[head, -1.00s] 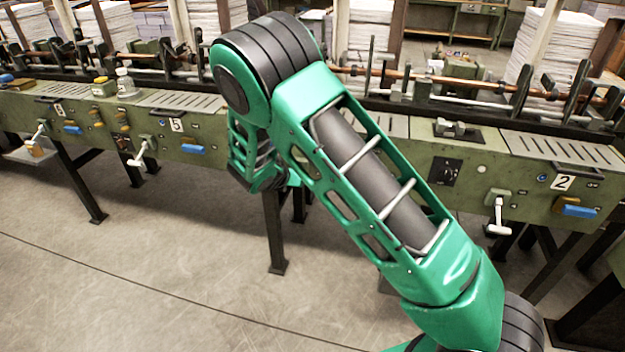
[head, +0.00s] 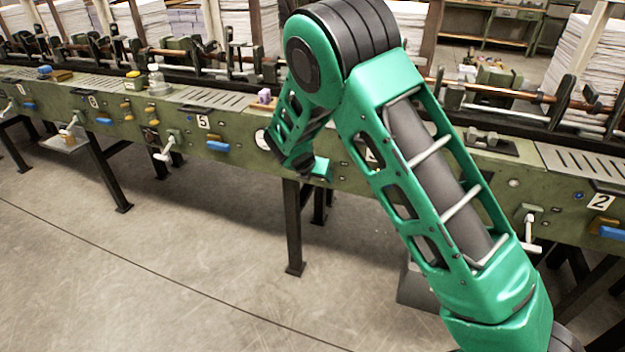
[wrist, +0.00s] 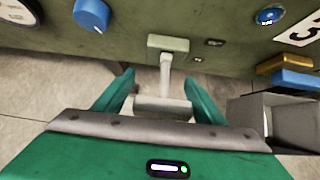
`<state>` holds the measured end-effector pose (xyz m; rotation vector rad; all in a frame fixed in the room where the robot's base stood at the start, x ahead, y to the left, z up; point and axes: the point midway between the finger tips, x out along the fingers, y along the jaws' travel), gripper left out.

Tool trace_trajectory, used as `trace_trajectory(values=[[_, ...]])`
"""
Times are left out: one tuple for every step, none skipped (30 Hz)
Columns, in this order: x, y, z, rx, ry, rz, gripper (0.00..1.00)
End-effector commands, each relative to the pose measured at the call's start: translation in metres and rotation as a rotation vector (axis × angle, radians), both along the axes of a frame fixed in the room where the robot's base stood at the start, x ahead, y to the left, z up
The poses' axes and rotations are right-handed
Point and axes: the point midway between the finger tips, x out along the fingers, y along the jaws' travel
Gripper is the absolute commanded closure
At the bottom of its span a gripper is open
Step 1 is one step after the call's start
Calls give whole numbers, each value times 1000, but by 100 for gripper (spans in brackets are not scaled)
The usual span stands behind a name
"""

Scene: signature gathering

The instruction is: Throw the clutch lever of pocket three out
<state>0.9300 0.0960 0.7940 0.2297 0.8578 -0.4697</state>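The clutch lever (wrist: 165,78) is a pale T-shaped handle hanging from a block on the green machine front in the wrist view. Part of a number plate (wrist: 299,30), which looks like a 3, shows to its right. My gripper (wrist: 160,84) is open, one green finger on each side of the lever's stem, with the crossbar between the fingers. I cannot tell whether either finger touches it. In the head view my gripper (head: 318,170) is at the machine front, mostly behind my arm, and this lever is hidden there.
A blue knob (wrist: 91,14), a blue button (wrist: 270,16) and a blue-and-yellow switch (wrist: 297,80) are near the lever. Other levers hang by plate 5 (head: 166,150) and plate 2 (head: 530,236). Machine legs (head: 293,225) stand below; open floor lies in front.

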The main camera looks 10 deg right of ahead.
Motion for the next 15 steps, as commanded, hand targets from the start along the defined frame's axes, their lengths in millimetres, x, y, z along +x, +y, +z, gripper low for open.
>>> trace_trajectory(values=[[-1, 0, -1, 0, 3, -1, 28], [-1, 0, -1, 0, 4, 0, 28], [-2, 0, -1, -1, 5, -1, 28], [-2, 0, -2, -2, 6, -1, 28], [-3, 0, -2, -1, 6, -1, 28], [-3, 0, -2, -1, 7, -1, 28], [-3, 0, -3, -2, 8, -2, 28], [-4, 0, -3, -2, 8, -1, 28], [-4, 0, -3, -2, 9, -1, 28], [-4, 0, -2, -2, 9, -1, 28], [-5, 1, -1, -2, 9, -1, 28], [-7, 2, 1, -2, 9, -1, 28], [-8, 3, 3, -2, 9, -1, 28], [-10, 4, 6, -2, 9, 0, 28], [-13, 5, 10, -1, 9, 0, 28]])
